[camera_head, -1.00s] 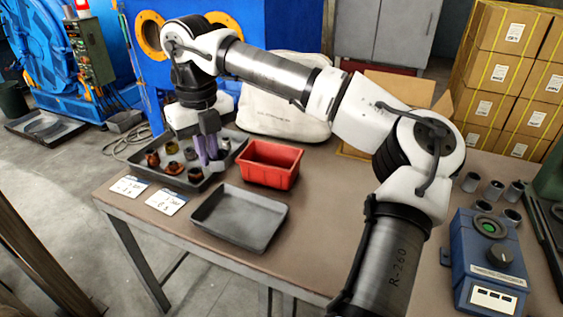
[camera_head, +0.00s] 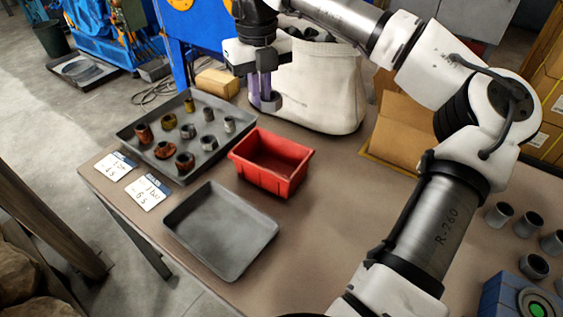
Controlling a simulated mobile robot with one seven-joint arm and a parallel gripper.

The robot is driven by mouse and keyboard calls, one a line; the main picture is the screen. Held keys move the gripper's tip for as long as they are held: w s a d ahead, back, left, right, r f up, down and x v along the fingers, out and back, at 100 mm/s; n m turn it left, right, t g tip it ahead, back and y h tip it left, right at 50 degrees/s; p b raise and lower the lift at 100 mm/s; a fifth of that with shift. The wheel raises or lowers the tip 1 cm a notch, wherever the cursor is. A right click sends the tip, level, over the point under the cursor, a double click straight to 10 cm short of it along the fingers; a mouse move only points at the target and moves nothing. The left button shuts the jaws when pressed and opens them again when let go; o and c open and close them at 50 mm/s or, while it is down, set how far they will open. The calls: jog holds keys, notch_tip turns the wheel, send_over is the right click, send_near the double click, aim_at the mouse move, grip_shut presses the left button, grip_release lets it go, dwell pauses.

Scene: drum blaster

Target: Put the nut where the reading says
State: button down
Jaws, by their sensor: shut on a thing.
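My gripper (camera_head: 263,92) has purple fingers and is shut on a small grey nut (camera_head: 268,104), mostly hidden by the fingers. It hangs in the air in front of a pale canvas bag (camera_head: 325,95), behind the red bin (camera_head: 272,165). A dark tray (camera_head: 165,175) at left holds several rusty, brassy and grey nuts. An empty grey tray (camera_head: 222,235) lies in front of the red bin, which looks empty. The blue tester (camera_head: 508,298), with a green round top, is cut off at the bottom right; its reading is out of view.
Two white cards (camera_head: 148,192) with handwriting too small to read surely lie by the table's left edge. Several grey cylinders (camera_head: 527,224) stand at right. An open cardboard box (camera_head: 405,135) stands behind. Bare table (camera_head: 330,225) lies right of the grey tray.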

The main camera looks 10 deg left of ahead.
notch_tip(320, 180, down, 20)
jog(key=shift+r+p, duration=0.15)
jog(key=shift+p, duration=0.8)
jog(key=shift+f+b, duration=0.4)
jog(key=shift+b, duration=0.05)
jog(key=c, duration=1.5)
grip_release()
jog(key=shift+c, duration=0.2)
jog(key=shift+r, duration=0.1)
jog(key=shift+r+p, duration=0.5)
jog(key=shift+p, duration=0.1)
notch_tip(320, 180, up, 12)
jog(key=b, duration=0.1)
jog(key=shift+f, duration=0.25)
jog(key=shift+s, duration=0.1)
